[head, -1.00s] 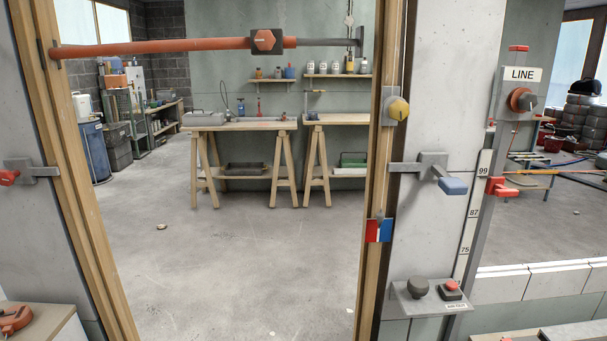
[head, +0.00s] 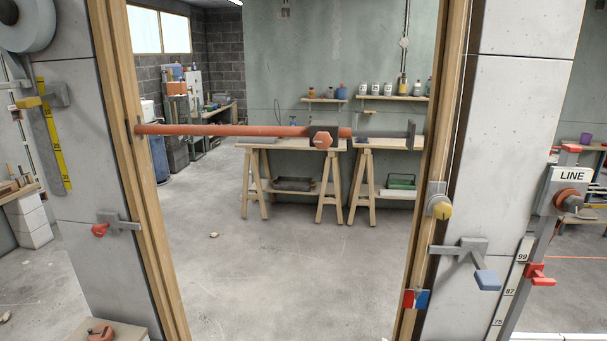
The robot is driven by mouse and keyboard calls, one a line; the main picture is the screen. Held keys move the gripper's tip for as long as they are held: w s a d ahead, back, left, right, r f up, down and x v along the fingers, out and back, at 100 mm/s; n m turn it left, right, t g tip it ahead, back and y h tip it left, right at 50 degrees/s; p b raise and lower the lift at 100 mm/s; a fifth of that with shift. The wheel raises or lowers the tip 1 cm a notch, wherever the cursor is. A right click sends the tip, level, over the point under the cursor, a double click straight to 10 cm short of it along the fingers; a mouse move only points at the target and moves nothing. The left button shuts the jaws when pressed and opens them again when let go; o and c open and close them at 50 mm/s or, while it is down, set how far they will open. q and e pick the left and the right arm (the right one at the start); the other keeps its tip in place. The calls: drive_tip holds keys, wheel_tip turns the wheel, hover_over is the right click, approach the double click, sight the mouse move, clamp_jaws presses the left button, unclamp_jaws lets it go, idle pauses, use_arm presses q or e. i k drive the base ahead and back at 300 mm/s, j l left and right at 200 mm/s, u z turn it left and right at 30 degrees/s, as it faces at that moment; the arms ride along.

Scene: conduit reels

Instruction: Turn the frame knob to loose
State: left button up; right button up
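A wooden door frame stands in front of me, its right post (head: 440,120) and left post (head: 135,130) upright. A round yellow knob (head: 440,207) on a grey mount sits at the right post. An orange-red bar (head: 220,131) spans between the posts, with a red hexagonal knob (head: 322,140) on a dark block. I cannot tell which of these knobs is the frame knob, nor read any loose or tight marking. Neither of my grippers is in view.
A blue-ended lever (head: 487,280) juts out right of the frame. A red-handled latch (head: 100,230) is at the left wall. Floor beyond the frame is mostly clear.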

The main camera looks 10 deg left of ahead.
sight(99, 230)
drive_tip(key=u, duration=1.5)
